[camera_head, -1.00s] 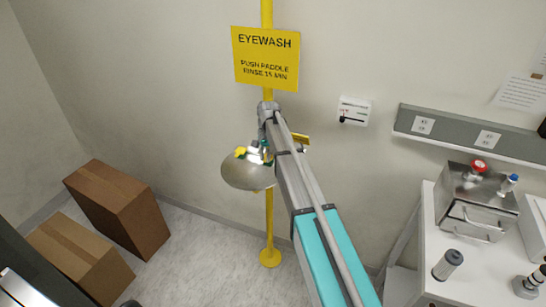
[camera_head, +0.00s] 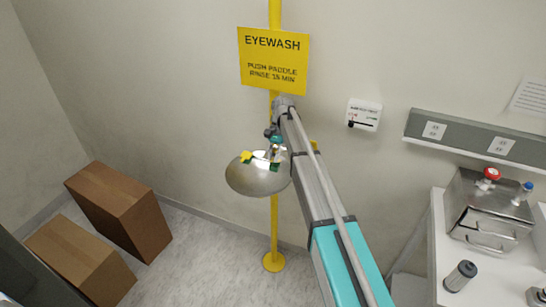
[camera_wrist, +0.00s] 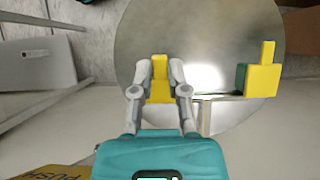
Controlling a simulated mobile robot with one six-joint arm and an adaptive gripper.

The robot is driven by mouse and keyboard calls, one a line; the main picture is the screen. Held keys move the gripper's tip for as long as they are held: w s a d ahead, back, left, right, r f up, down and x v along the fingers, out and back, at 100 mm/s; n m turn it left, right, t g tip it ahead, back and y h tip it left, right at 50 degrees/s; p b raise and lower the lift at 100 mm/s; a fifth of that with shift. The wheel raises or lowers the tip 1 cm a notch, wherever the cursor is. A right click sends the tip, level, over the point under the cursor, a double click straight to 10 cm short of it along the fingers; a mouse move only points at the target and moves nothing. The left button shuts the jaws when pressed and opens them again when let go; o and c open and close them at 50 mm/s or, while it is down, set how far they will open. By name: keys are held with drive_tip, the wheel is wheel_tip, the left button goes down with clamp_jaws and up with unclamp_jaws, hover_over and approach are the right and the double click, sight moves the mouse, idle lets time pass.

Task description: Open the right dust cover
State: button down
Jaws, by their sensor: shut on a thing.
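The eyewash bowl (camera_head: 257,178) is a round steel dish on a yellow pipe, under the eyewash sign (camera_head: 273,60). The left dust cover (camera_head: 246,157) is yellow, over a green nozzle; it also shows at the right of the wrist view (camera_wrist: 262,80). The right dust cover (camera_wrist: 158,95) is yellow and sits between my fingers in the wrist view. My gripper (camera_wrist: 160,66) is shut on it; it also shows above the bowl in the head view (camera_head: 276,144). A green part (camera_head: 275,166) shows below my gripper. How far the right cover is tilted I cannot tell.
Two cardboard boxes (camera_head: 118,208) stand on the floor at the left. A white wall box (camera_head: 364,115) and a socket rail (camera_head: 470,135) are on the wall at the right. A steel sterilizer (camera_head: 485,205) stands on a white bench.

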drive_tip(key=shift+w, duration=0.15)
drive_tip(key=c, duration=0.6)
unclamp_jaws()
drive_tip(key=shift+w+f, duration=0.1)
drive_tip(key=shift+c, duration=1.3)
drive_tip(key=shift+s+d, duration=0.15)
drive_tip(key=shift+s, duration=0.15)
drive_tip(key=shift+c, duration=1.1)
drive_tip(key=s+d+f+t+b, duration=0.1)
drive_tip(key=s+d, duration=0.2)
drive_tip(key=s, duration=0.1)
drive_tip(key=s+d+f+b, duration=0.1)
drive_tip(key=s+d+f, duration=0.1)
drive_tip(key=s+d, duration=0.2)
drive_tip(key=s+d+f+n+t+b, duration=0.1)
drive_tip(key=s+d, duration=0.3)
drive_tip(key=shift+s+d+f+t+h, duration=0.1)
drive_tip(key=shift+d+f+t+h, duration=0.15)
drive_tip(key=shift+f+t+h, duration=0.05)
clamp_jaws()
drive_tip(key=s+d+f+n+t+h+b, duration=0.1)
drive_tip(key=s+d+f+n+t+b, duration=0.1)
drive_tip(key=s+d, duration=1)
drive_tip(key=s+f+t+b, duration=0.1)
drive_tip(key=s+f, duration=0.1)
drive_tip(key=s, duration=0.1)
drive_tip(key=shift+s, duration=0.3)
drive_tip(key=shift+a+f, duration=0.1)
